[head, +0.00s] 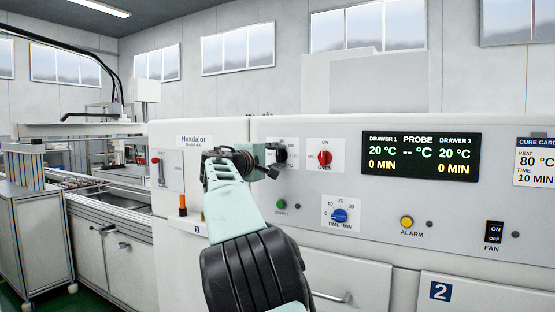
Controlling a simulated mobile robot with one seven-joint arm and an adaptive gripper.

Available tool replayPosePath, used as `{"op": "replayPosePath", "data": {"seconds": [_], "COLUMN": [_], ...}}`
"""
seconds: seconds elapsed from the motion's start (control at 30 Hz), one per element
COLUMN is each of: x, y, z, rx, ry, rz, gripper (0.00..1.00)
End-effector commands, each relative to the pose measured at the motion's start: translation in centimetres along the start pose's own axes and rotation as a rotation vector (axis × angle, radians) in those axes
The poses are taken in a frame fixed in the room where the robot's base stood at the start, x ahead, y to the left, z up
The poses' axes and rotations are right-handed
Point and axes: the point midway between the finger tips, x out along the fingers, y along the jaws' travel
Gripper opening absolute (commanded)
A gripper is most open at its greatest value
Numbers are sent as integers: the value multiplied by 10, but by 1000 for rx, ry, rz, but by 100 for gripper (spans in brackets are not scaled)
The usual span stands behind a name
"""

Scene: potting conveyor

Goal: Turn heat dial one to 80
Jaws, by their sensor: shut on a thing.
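My gripper (270,166) is up against the machine's front panel at its left part, shut on a dark dial (282,156), taken as heat dial one. The dial sits on a white scale plate (292,146). The gripper and wrist cover much of the dial and plate, so its label and setting cannot be read. The display (421,157) shows 20 °C and 0 MIN for both drawer 1 and drawer 2, and dashes for the probe.
A red oven knob (324,158), a blue time dial (339,215), a green start button (281,204), a yellow alarm button (407,222) and a fan switch (494,232) surround the display. A cure card (535,163) reads 80 °C, 10 min. A conveyor (105,195) runs at left.

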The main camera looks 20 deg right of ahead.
Motion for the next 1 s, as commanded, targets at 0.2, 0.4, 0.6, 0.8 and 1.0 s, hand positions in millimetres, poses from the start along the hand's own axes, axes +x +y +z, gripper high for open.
{"op": "replayPosePath", "data": {"seconds": [0.2,0.4,0.6,0.8,1.0], "x": [0,0,0,-4,-28], "y": [-1,-1,0,0,0], "z": [0,0,0,0,-1], "rx": [0,-1,-1,-1,-1], "ry": [0,0,0,1,2], "rz": [-1,-1,0,0,-1], "gripper": [6,44,48,48,48]}}
